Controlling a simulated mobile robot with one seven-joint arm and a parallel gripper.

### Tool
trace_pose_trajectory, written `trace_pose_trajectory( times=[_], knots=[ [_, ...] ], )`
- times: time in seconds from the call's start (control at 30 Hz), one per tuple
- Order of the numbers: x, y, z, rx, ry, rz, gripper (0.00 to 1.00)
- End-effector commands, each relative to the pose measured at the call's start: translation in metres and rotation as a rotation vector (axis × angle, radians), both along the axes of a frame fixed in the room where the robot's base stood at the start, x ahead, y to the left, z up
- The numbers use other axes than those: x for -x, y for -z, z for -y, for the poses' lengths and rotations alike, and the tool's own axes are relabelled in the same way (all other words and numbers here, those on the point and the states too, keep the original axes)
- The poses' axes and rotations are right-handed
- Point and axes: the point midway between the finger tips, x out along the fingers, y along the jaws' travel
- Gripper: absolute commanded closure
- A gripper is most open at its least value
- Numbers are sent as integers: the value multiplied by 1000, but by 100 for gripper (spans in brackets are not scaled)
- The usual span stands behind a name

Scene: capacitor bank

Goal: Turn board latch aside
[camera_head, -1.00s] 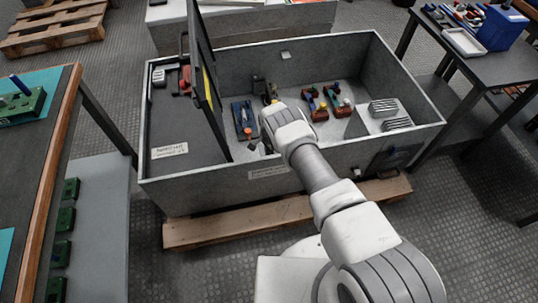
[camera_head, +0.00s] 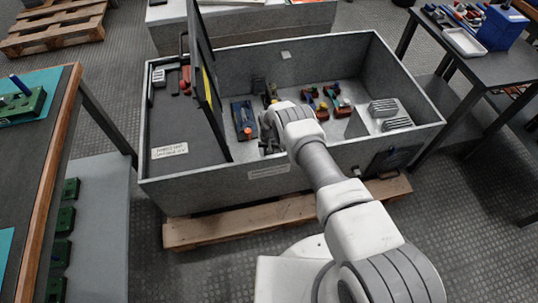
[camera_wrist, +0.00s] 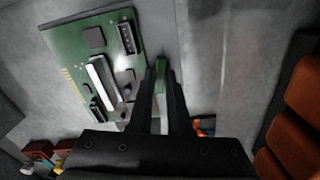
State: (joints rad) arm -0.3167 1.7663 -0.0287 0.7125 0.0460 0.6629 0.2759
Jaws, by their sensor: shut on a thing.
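My gripper (camera_wrist: 163,80) is shut on a narrow green piece (camera_wrist: 160,77), which appears to be the board latch. The piece stands between the two black fingers, and its lower part is hidden by them. A green circuit board (camera_wrist: 82,62) with a white slot, dark chips and black connectors lies just left of the fingers in the wrist view. In the head view my gripper (camera_head: 268,146) is low inside the grey metal cabinet (camera_head: 300,62). The board and the latch cannot be made out there.
The cabinet's dark open door (camera_head: 205,75) stands upright left of my gripper. A blue block (camera_head: 244,120) and red-brown parts (camera_head: 318,106) lie inside the cabinet, with grey finned blocks (camera_head: 383,108) at the right. Workbenches (camera_head: 40,165) flank the cabinet.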

Motion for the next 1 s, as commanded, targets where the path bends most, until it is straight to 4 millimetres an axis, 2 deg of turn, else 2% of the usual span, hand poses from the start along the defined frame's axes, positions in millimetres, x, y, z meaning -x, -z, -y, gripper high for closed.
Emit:
trace_pose_trajectory(
  times=[0.4, 1.0],
  knots=[
    [0, 0, 0, 0, -235, -1, 100],
    [0, 0, 0, 1, -288, -1, 100]
  ],
)
